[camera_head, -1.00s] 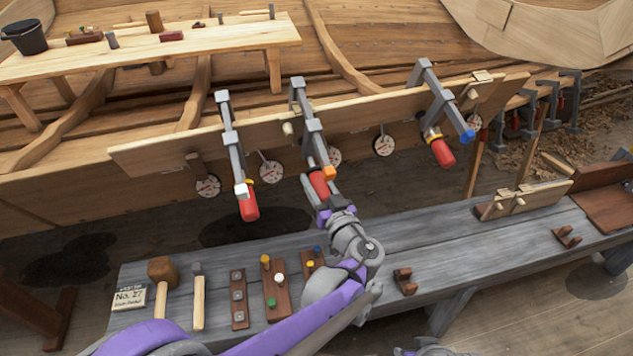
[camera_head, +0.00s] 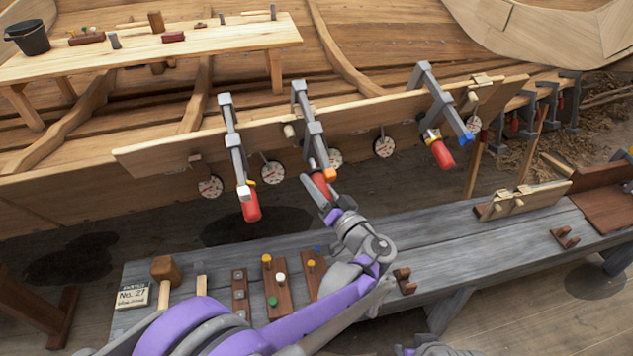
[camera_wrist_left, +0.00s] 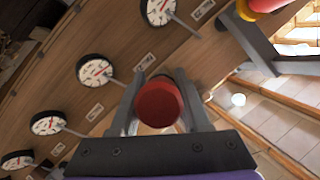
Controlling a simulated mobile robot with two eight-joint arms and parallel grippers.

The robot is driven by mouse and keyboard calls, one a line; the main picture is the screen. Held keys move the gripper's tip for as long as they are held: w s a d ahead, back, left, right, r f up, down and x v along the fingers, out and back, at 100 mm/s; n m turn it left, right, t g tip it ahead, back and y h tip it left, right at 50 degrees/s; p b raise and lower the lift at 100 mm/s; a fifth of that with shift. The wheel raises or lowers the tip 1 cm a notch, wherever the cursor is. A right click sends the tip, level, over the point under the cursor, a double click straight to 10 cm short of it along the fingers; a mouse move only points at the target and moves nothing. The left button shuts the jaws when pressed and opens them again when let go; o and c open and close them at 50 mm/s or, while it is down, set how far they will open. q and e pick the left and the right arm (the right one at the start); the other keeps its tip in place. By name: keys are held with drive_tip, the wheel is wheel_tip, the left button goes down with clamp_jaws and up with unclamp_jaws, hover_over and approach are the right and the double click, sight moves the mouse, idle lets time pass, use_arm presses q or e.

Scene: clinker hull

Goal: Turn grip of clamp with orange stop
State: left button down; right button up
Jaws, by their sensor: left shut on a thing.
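The clamp with the orange stop (camera_head: 330,175) is the middle one of three grey clamps on the plank (camera_head: 360,118). Its red grip (camera_head: 320,185) hangs below the plank. My left gripper (camera_head: 318,192) is shut on this red grip from below. In the left wrist view the round red end of the grip (camera_wrist_left: 159,102) sits between my two grey fingers (camera_wrist_left: 160,110). My right gripper is not in view.
A clamp with a white stop (camera_head: 243,191) hangs to the left and one with a blue stop (camera_head: 466,138) to the right. Round dials (camera_head: 272,172) hang along the plank. A grey bench (camera_head: 450,250) with pegs, a mallet (camera_head: 165,270) and wooden brackets lies below.

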use_arm(q)
drive_tip(key=m+y, duration=0.2)
drive_tip(key=shift+s+a+m+g+y, duration=0.1)
drive_tip(key=shift+s+m+g+y, duration=0.05)
drive_tip(key=shift+m+g+y, duration=0.2)
drive_tip(key=shift+s+r+m+y, duration=0.1)
drive_tip(key=shift+m+y, duration=0.45)
drive_tip(key=shift+m, duration=0.45)
drive_tip(key=shift+r+m+y, duration=0.1)
drive_tip(key=shift+m+y, duration=0.4)
drive_tip(key=shift+m, duration=0.45)
drive_tip(key=shift+c, duration=1.9)
unclamp_jaws()
drive_tip(key=shift+r, duration=0.1)
